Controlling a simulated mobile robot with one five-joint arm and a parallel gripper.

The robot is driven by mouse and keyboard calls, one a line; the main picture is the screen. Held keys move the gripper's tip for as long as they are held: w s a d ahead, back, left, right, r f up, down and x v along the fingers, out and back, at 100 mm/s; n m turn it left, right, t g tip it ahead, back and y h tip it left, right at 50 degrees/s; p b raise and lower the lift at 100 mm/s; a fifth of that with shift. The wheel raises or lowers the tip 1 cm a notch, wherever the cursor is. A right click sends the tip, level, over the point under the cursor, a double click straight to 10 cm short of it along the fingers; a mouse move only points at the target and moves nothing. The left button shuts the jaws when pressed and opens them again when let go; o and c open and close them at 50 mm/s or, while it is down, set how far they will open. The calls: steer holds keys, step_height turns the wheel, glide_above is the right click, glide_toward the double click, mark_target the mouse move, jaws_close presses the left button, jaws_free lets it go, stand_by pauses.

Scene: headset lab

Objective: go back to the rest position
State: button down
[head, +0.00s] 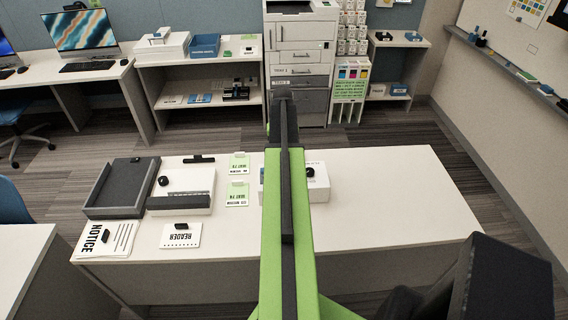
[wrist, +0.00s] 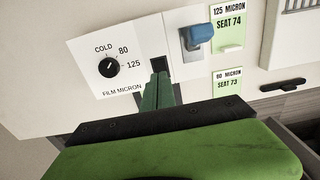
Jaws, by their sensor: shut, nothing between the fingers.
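My gripper (wrist: 158,90) shows in the wrist view as two green fingers pressed together, with nothing between them. The tips are just below a small dark square on a white laminator-like unit (wrist: 84,52); I cannot tell whether they touch it. The unit has a black dial (wrist: 109,67) marked COLD, 80 and 125, and a blue lever (wrist: 199,34) to the right of the fingers. In the head view my arm crosses the middle of the white table and hides the gripper. The unit (head: 318,190) shows partly on both sides of it.
Green cards lie right of the unit in the wrist view (wrist: 228,88). On the table (head: 400,195) in the head view are a dark grey tray (head: 95,207), a white device (head: 190,180) and NOTICE and READER sheets. The table's right part is clear. A printer (head: 300,50) stands behind.

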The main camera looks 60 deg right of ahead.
steer(key=shift+f, duration=0.1)
steer(key=w+a+n, duration=0.3)
steer(key=w+a, duration=0.7)
steer(key=a, duration=0.2)
steer(key=w+a+n, duration=0.2)
steer(key=w+a, duration=0.7)
steer(key=a, duration=0.4)
steer(key=w+a+n, duration=0.3)
steer(key=a, duration=1.1)
steer(key=s+a+n, duration=0.1)
steer(key=s+a, duration=0.2)
steer(key=a, duration=0.6)
steer(key=s+a+n, duration=0.1)
steer(key=s+a, duration=0.2)
steer(key=a, duration=0.6)
steer(key=shift+s+a+n, duration=0.25)
steer(key=shift+s+n, duration=0.1)
steer(key=shift+n, duration=0.05)
